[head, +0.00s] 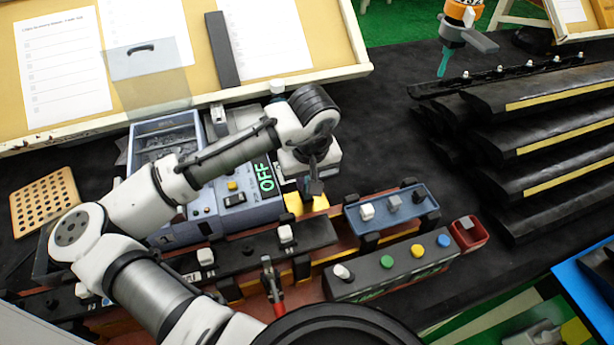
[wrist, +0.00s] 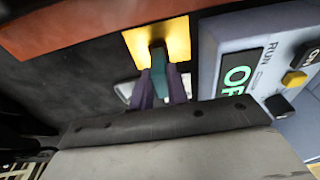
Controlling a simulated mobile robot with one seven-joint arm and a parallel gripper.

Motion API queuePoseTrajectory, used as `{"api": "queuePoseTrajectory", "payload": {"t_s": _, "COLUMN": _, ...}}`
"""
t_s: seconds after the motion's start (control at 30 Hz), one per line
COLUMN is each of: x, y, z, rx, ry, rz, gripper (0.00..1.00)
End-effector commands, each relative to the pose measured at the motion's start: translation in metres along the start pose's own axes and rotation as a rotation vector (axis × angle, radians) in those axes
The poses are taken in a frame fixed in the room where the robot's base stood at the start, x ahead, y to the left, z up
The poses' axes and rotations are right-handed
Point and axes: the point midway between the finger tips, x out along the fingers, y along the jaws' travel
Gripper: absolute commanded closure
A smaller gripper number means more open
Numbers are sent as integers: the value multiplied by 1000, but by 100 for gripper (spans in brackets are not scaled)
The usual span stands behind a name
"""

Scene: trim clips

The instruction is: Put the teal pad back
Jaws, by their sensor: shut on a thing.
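My gripper (wrist: 158,78) is shut on the teal pad (wrist: 160,82), which shows as a narrow teal piece between the two purple fingers in the wrist view. The fingers and pad point at a yellow plate (wrist: 178,38) with a dark mark or slot near its middle; I cannot tell whether the pad touches it. In the head view my gripper (head: 314,186) hangs just above the same yellow plate (head: 302,206). The pad cannot be made out there.
A grey-blue control box (head: 238,212) reading OFF stands close beside the plate. Stacked black trim strips (head: 555,130) fill the far right. Dark table lies bare behind the blue block.

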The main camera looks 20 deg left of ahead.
Motion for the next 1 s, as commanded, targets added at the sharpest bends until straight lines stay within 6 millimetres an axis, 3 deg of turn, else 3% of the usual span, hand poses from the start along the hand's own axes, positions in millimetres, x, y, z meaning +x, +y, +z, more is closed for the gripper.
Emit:
{"api": "queuePoseTrajectory", "payload": {"t_s": 0.13, "x": 5, "y": 0, "z": 1, "rx": 0, "ry": -1, "rz": 1, "gripper": 100}}
{"api": "queuePoseTrajectory", "payload": {"t_s": 0.17, "x": 5, "y": 0, "z": 1, "rx": 0, "ry": 0, "rz": 1, "gripper": 83}}
{"api": "queuePoseTrajectory", "payload": {"t_s": 0.33, "x": 4, "y": 0, "z": 0, "rx": 0, "ry": 0, "rz": 0, "gripper": 62}}
{"api": "queuePoseTrajectory", "payload": {"t_s": 0.73, "x": -4, "y": 0, "z": -1, "rx": 0, "ry": 3, "rz": 0, "gripper": 62}}
{"api": "queuePoseTrajectory", "payload": {"t_s": 1.0, "x": -53, "y": 1, "z": 0, "rx": 1, "ry": 3, "rz": 2, "gripper": 62}}
